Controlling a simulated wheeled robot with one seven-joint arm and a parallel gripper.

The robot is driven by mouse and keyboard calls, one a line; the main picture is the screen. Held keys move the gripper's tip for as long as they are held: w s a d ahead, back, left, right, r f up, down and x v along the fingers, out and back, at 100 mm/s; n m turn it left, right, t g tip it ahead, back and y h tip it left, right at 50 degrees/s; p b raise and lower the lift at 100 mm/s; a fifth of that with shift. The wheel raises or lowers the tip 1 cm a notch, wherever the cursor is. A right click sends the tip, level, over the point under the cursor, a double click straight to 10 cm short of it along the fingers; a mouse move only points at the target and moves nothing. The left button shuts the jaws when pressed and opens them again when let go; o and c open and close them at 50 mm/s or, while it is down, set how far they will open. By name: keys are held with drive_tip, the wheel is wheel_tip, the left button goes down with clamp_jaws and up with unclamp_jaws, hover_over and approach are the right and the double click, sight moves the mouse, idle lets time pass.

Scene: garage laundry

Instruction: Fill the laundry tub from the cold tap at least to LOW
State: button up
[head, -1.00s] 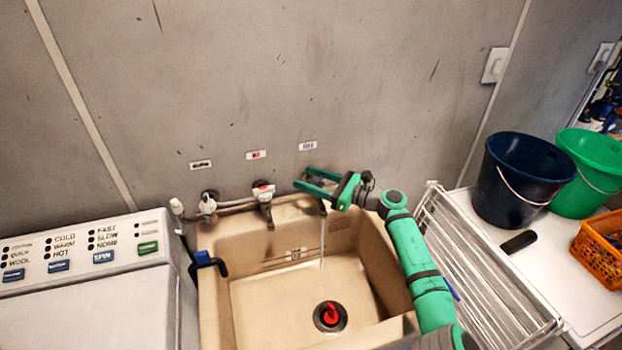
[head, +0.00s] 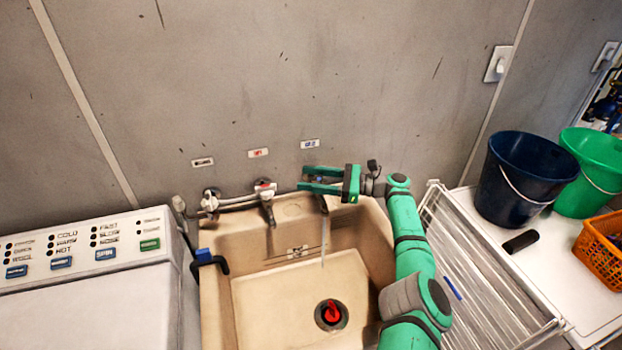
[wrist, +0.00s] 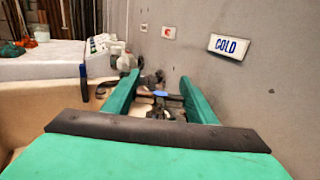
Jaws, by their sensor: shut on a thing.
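The beige laundry tub (head: 216,290) stands below the taps. A red plug (head: 332,312) sits at its drain. A thin stream of water (head: 323,245) falls from the cold tap (head: 322,203) into the tub; I cannot make out a water level. A small mark (head: 298,251) shows on the tub's back wall, too small to read. My gripper (head: 303,179) is at the cold tap, its fingers on either side of the handle and shut on it. In the wrist view the tap handle (wrist: 163,95), partly blue, lies between the fingers, below the COLD label (wrist: 228,46).
A washing machine (head: 80,255) is left of the tub. A white drying rack (head: 480,270) is close on the right, with a dark blue bucket (head: 520,185), green bucket (head: 590,170) and orange basket (head: 603,250) beyond.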

drive_tip(key=shift+a, duration=0.1)
idle(0.3)
drive_tip(key=o, duration=1.1)
drive_tip(key=shift+c, duration=0.2)
drive_tip(key=s+d, duration=0.1)
drive_tip(key=d, duration=0.6)
drive_tip(key=shift+d, duration=0.2)
